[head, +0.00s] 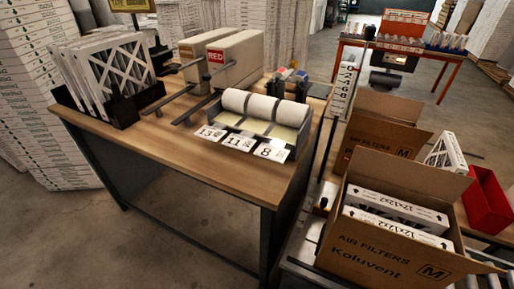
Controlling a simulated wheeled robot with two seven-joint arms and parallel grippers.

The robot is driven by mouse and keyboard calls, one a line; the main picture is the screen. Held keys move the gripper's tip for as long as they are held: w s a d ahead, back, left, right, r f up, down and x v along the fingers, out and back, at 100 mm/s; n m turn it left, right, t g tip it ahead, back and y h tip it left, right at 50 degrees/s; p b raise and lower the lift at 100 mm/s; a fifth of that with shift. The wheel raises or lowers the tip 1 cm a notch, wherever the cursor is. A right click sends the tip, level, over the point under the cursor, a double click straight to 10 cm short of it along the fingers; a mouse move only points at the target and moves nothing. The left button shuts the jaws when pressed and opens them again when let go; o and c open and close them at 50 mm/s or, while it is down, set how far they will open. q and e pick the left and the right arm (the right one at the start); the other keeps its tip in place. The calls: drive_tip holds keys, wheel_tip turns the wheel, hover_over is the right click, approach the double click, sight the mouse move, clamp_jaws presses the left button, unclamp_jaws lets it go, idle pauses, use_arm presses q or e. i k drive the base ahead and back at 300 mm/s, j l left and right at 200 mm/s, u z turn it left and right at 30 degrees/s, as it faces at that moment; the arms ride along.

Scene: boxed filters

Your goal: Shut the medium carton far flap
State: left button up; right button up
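The nearest open carton (385,258), marked AIR FILTERS, Koluvent and M, stands at the bottom right. Its far flap (410,179) stands up, leaning back from the opening. A side flap (484,262) sticks outward at its right. White boxed filters (395,222) marked 12x12x2 stand inside, their tops near the rim. A second carton (375,138) marked M stands behind it, with a raised flap (392,105). Neither of my grippers is in view.
A red bin (487,200) and a white filter (446,151) are right of the cartons. A wooden workbench (170,152) at left holds label rolls (265,106), boxes (238,60) and racked filters (105,75). Rollers (308,276) run beneath the near carton.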

sight(445, 185)
drive_tip(key=z, duration=1.55)
drive_tip(key=l, duration=0.25)
